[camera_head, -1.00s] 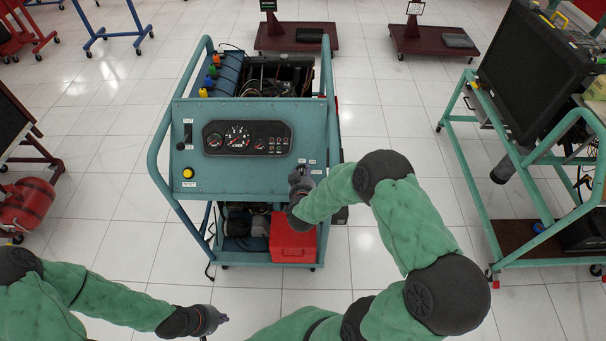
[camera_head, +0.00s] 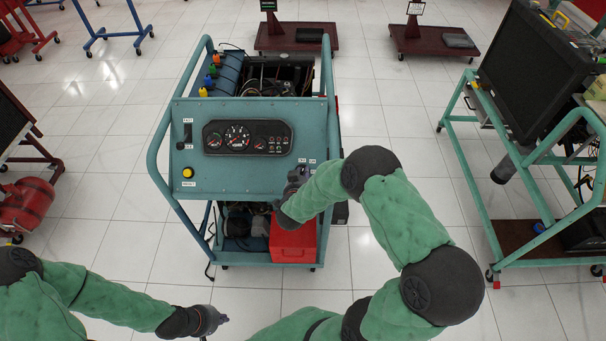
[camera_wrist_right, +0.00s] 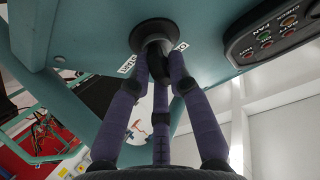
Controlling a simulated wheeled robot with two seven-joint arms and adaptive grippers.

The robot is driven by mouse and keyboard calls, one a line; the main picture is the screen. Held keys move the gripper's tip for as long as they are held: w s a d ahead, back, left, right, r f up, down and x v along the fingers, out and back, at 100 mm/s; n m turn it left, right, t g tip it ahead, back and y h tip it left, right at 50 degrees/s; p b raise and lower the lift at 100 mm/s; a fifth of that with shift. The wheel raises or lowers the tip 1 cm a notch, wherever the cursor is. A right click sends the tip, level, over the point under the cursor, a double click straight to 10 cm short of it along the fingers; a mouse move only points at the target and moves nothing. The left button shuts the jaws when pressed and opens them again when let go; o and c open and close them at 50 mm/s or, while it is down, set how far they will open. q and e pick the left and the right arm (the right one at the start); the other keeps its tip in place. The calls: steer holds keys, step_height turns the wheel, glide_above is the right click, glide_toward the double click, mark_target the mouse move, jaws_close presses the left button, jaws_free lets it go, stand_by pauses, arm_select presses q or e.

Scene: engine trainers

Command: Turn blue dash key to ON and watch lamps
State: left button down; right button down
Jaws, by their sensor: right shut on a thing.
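The teal dash panel (camera_head: 228,176) of the engine trainer faces me, with a black gauge cluster (camera_head: 247,137) near its top. My right gripper (camera_head: 297,176) is at the panel's lower right. In the wrist view its fingers (camera_wrist_right: 158,68) close around the dash key at a round black collar (camera_wrist_right: 153,32). The key itself is mostly hidden, and its blue colour does not show. My left gripper (camera_head: 222,320) hangs low, away from the trainer; its fingers are unclear.
A yellow button (camera_head: 187,173) and a black lever (camera_head: 187,134) are on the panel's left. The teal tube frame (camera_head: 155,160) surrounds the panel. A red box (camera_head: 292,243) sits on the shelf below my right wrist. Another trainer cart (camera_head: 465,165) stands right.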

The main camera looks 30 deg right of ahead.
steer(key=m+g, duration=0.1)
steer(key=m, duration=0.2)
steer(key=m+g+h, duration=0.1)
steer(key=m, duration=0.2)
steer(key=shift+a, duration=0.15)
steer(key=shift+g, duration=0.3)
steer(key=c, duration=1.1)
jaws_free()
steer(key=shift+c, duration=0.2)
steer(key=v, duration=1.2)
steer(key=shift+f, duration=0.15)
